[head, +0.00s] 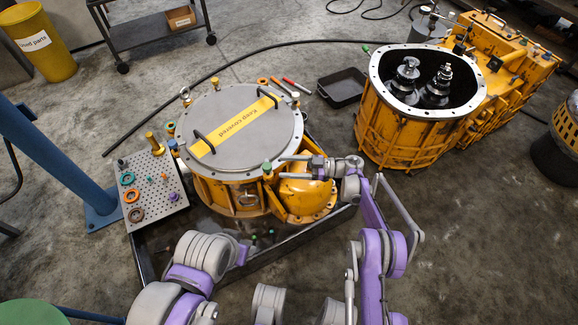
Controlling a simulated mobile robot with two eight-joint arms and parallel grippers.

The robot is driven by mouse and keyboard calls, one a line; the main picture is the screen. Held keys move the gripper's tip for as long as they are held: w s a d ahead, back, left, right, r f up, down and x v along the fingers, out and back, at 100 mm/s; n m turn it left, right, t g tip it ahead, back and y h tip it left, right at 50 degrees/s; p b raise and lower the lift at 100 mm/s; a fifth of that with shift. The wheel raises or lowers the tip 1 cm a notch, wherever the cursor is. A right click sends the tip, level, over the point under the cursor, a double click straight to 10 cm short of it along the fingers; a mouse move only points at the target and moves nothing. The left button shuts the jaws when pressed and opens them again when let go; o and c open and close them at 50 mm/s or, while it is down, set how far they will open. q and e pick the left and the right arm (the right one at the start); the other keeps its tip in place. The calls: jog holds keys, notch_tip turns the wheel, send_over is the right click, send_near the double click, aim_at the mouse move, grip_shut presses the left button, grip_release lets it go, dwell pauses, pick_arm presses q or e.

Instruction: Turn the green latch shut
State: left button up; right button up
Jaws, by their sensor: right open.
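The round yellow housing (215,187) stands in a tray, with a grey lid (240,118) on top marked "Keep covered". A small green latch (267,168) sits at the lid's front right edge. My right gripper (284,168) is open. Its two fingers point left toward the latch, one on the far side and one on the near side. The fingertips are very near the latch; I cannot tell whether they touch it. My left arm is at the lower left, and its gripper cannot be made out.
A perforated plate (150,212) with rings and small parts lies left of the housing. A black bin (342,88) and loose tools are behind it. An open yellow gearbox (400,135) stands at the right. A blue post (60,160) rises at the left.

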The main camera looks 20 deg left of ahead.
jog(key=shift+d, duration=0.3)
